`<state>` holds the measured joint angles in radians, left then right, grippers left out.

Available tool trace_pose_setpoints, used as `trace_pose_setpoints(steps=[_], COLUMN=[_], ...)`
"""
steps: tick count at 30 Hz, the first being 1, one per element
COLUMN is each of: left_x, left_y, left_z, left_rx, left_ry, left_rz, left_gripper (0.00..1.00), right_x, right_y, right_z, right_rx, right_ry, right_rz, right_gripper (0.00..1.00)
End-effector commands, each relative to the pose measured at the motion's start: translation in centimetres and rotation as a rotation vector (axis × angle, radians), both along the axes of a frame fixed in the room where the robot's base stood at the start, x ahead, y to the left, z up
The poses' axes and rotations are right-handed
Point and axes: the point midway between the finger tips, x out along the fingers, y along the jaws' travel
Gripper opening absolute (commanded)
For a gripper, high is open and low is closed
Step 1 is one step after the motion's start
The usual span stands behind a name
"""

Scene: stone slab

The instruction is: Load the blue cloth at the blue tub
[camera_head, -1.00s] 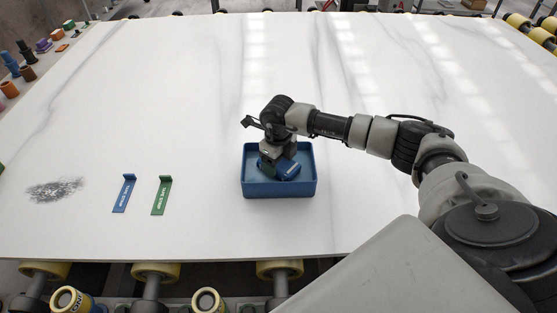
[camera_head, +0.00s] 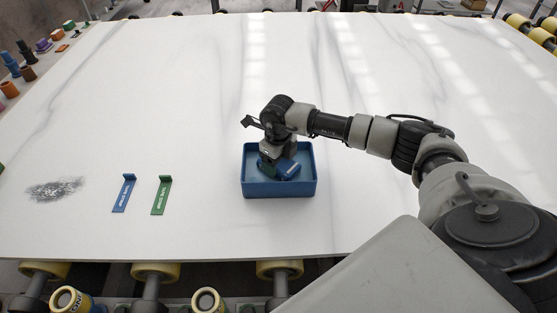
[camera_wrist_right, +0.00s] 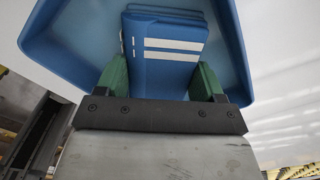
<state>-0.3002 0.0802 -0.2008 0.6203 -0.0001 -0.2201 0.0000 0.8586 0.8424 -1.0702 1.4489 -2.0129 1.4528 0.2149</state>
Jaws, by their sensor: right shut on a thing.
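The blue cloth (camera_head: 290,170) lies folded inside the tub area, partly hidden by my gripper. In the right wrist view the cloth (camera_wrist_right: 165,60) is a folded blue pad with white stripes, and the tub wall (camera_wrist_right: 58,38) surrounds it. My right gripper (camera_head: 277,164) points down into the tub. Its green fingers (camera_wrist_right: 160,82) are shut on the cloth. Whether the cloth touches the tub floor, I cannot tell. My left gripper is not in view.
A dark smudge (camera_head: 55,189) is farther left. Several coloured pieces sit beyond the slab's left edge. The slab (camera_head: 180,90) behind the tub is bare. Yellow rollers (camera_head: 155,272) line the front.

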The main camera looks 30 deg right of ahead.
Motion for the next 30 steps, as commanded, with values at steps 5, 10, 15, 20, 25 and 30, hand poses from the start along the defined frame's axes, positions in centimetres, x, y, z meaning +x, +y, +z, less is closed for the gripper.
trace_pose_setpoints(steps=[5, 10, 15, 20, 25, 30], left_x=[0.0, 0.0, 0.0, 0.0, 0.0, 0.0], left_y=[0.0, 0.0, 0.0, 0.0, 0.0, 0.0], left_z=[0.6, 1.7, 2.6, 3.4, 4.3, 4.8], left_rx=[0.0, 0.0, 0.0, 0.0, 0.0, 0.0], left_ry=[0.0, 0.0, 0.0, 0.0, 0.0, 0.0], left_rz=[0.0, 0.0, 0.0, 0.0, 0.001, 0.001], left_gripper=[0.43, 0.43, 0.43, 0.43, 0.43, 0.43], right_x=[-0.1, -0.1, 0.0, 0.0, 0.0, 0.0], right_y=[0.0, 0.0, 0.0, 0.0, 0.0, 0.0], right_z=[0.7, 2.2, 3.6, 4.9, 6.3, 7.0], right_rx=[0.0, 0.0, 0.001, 0.001, 0.001, 0.001], right_ry=[0.003, 0.002, 0.001, 0.001, 0.001, 0.001], right_rz=[0.001, 0.001, 0.0, 0.0, 0.0, 0.001], right_gripper=[0.5, 0.5, 0.5, 0.5, 0.5, 0.5])
